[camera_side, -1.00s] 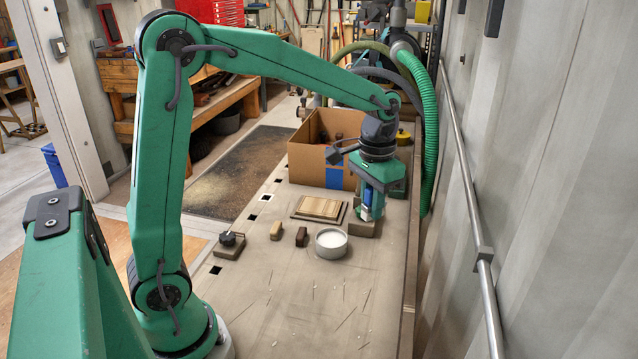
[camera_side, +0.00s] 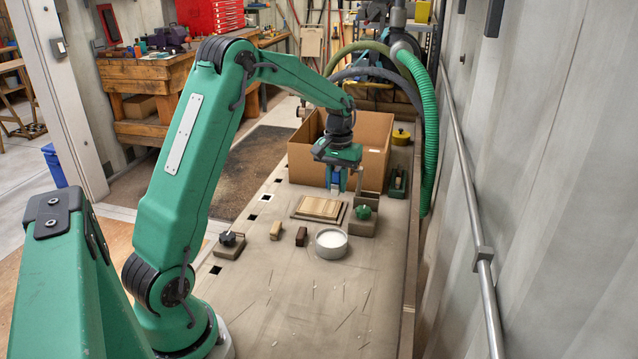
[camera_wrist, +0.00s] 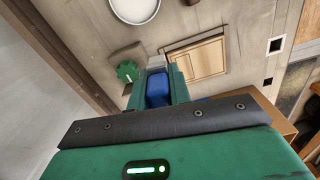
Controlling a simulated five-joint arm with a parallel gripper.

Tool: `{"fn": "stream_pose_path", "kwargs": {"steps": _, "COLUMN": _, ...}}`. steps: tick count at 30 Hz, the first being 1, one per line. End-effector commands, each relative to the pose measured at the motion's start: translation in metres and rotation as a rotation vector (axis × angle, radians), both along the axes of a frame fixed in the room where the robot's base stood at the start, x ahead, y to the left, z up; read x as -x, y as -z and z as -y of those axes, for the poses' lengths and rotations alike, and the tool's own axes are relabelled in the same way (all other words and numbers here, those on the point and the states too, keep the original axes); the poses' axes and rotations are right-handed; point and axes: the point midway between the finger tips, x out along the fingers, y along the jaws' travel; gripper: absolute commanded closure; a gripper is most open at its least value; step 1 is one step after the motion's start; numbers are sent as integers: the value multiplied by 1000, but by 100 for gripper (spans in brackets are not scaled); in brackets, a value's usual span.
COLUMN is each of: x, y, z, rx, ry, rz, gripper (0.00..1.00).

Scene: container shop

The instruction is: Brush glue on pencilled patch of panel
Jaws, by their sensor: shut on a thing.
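My gripper (camera_side: 337,178) is shut on a blue-handled brush (camera_wrist: 158,88) with pale bristles pointing away from the palm in the wrist view. The gripper hangs above the bench, behind the wooden panel (camera_side: 320,207), at the front of a cardboard box. The panel lies flat on a darker tray; it also shows in the wrist view (camera_wrist: 200,58), right of the bristles. A round pot of white glue (camera_side: 331,243) stands in front of the panel, cut by the top edge in the wrist view (camera_wrist: 135,8).
A block with a green knob (camera_side: 363,212) stands right of the panel. The open cardboard box (camera_side: 375,150) is behind. The near bench is clear apart from scratches.

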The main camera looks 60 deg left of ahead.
Motion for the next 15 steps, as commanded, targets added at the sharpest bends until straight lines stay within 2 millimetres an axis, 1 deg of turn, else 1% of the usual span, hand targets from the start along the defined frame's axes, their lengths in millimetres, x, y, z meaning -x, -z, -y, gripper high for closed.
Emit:
{"fn": "stream_pose_path", "kwargs": {"steps": 1, "x": 1, "y": 6, "z": -14, "rx": 1, "ry": -38, "rz": -1, "gripper": 99}}
{"fn": "stream_pose_path", "kwargs": {"steps": 3, "x": 2, "y": 11, "z": -27, "rx": 1, "ry": -76, "rz": -1, "gripper": 99}}
{"fn": "stream_pose_path", "kwargs": {"steps": 6, "x": 4, "y": 16, "z": -41, "rx": 1, "ry": -116, "rz": -1, "gripper": 99}}
{"fn": "stream_pose_path", "kwargs": {"steps": 10, "x": 4, "y": 19, "z": -49, "rx": 0, "ry": -139, "rz": 0, "gripper": 99}}
{"fn": "stream_pose_path", "kwargs": {"steps": 15, "x": 5, "y": 20, "z": -50, "rx": -1, "ry": -143, "rz": 1, "gripper": 99}}
